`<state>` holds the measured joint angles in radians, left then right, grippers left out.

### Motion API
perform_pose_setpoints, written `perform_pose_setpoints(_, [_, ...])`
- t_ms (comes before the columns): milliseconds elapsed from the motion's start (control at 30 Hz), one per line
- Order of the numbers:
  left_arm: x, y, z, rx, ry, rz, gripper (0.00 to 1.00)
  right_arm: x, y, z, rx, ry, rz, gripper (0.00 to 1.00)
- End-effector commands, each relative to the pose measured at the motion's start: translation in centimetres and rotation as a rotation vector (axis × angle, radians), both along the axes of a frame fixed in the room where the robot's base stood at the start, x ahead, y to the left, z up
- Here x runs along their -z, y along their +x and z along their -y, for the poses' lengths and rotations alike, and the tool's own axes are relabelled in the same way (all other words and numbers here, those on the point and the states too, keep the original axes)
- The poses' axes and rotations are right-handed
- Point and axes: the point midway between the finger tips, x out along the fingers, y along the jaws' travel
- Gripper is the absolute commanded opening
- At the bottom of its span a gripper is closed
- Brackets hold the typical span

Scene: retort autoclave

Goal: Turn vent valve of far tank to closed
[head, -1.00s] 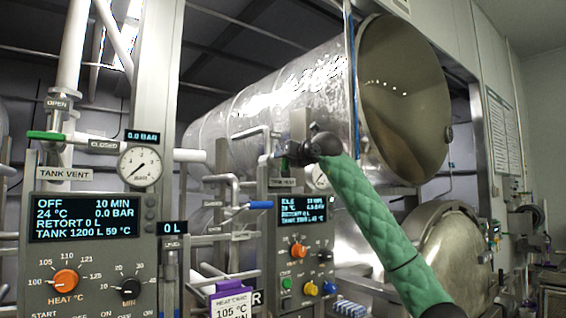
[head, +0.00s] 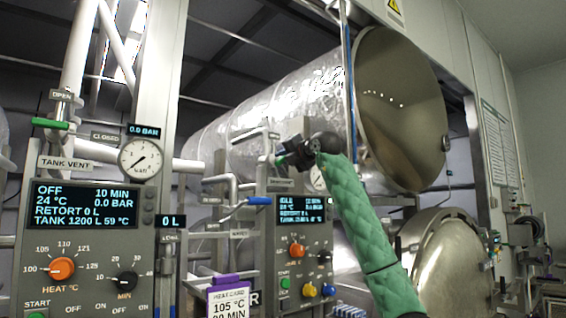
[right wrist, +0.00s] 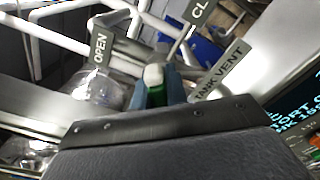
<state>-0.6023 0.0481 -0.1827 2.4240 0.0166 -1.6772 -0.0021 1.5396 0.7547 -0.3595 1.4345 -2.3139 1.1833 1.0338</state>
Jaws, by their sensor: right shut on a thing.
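The far tank's vent valve has a green handle (right wrist: 157,95), seen in the right wrist view between my fingers. A small green part of it (head: 279,160) shows in the head view, left of my right gripper. My right gripper (head: 284,159) is shut on this handle, above the far control panel (head: 257,235). In the right wrist view, the OPEN label (right wrist: 100,46) is left of the handle, the partly cut-off CLOSED label (right wrist: 200,11) is above right, and the TANK VENT label (right wrist: 219,72) is right. My left gripper is not in view.
The near panel (head: 40,262) stands at left with its own green vent handle (head: 50,124) and gauge (head: 140,159). A blue-handled valve (head: 258,202) sits below my gripper. The large open round door (head: 402,110) is right of my arm.

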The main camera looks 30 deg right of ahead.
Motion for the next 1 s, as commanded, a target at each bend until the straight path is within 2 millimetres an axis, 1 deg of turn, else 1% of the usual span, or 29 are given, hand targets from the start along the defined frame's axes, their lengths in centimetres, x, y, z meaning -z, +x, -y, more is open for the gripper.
perform_pose_setpoints(100, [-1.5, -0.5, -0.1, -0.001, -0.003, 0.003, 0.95, 0.1, 0.0, 0.1, 0.001, 0.060, -0.003, 0.00])
perform_pose_setpoints(200, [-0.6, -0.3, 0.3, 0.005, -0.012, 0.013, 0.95, 0.2, 0.0, 0.2, 0.001, 0.110, -0.007, 0.00])
perform_pose_setpoints(367, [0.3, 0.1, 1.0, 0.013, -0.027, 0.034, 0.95, 0.3, 0.0, 0.2, 0.001, 0.199, -0.015, 0.00])
perform_pose_setpoints(700, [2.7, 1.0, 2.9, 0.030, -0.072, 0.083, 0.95, 0.6, 0.0, 0.3, 0.000, 0.457, -0.035, 0.00])
perform_pose_setpoints(1000, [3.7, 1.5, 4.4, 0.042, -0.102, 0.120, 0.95, 0.7, 0.0, 0.3, 0.000, 0.624, -0.048, 0.00])
